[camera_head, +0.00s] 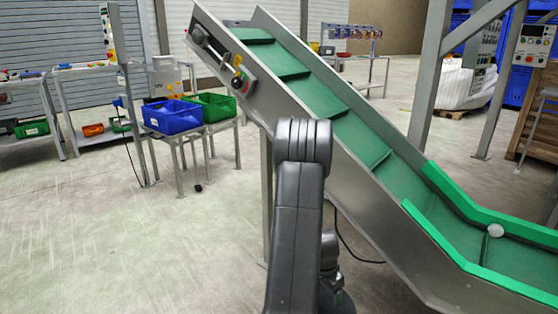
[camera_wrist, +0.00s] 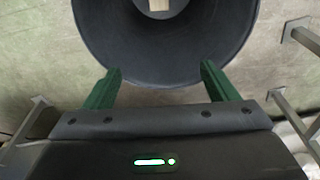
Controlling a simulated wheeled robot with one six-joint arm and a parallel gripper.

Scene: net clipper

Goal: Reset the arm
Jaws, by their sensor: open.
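My gripper (camera_wrist: 160,67) shows in the wrist view with its two green fingers apart and nothing between them. A dark round container (camera_wrist: 228,35) lies beyond the fingertips, and its far part is cut off by the top edge. A small beige block (camera_wrist: 159,6) shows inside it. I cannot tell how far the fingertips are from the container. In the head view my dark grey arm rises at the centre, and my gripper is not visible there.
An inclined conveyor (camera_head: 365,145) with a green belt stands just behind and right of my arm; a small white round thing (camera_head: 495,230) lies low on it. A blue bin (camera_head: 172,117) and a green bin (camera_head: 213,106) stand on metal stands at left.

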